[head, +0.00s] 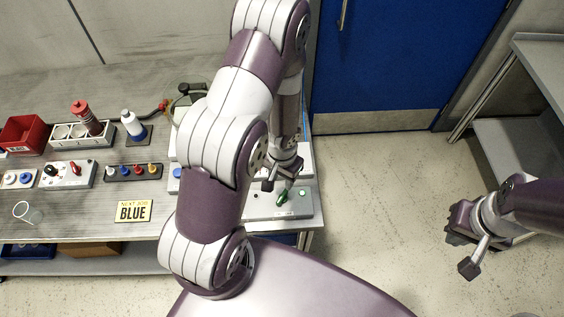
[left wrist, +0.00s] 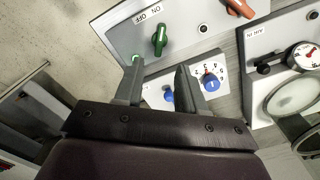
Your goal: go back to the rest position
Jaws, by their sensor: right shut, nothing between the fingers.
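My left gripper (head: 281,178) hangs over the right end of the bench, just above a grey panel (head: 262,212) with a green handle (head: 283,198). In the left wrist view its two fingers (left wrist: 157,85) stand apart with nothing between them. The green handle (left wrist: 160,40), beside OFF and ON labels, lies beyond the fingertips and apart from them. My right gripper (head: 466,250) is over bare floor at the right, away from the bench. Its fingers are small and dark there, shut and empty.
A grey shelf unit (head: 510,140) stands at the right. The floor (head: 380,200) between is clear.

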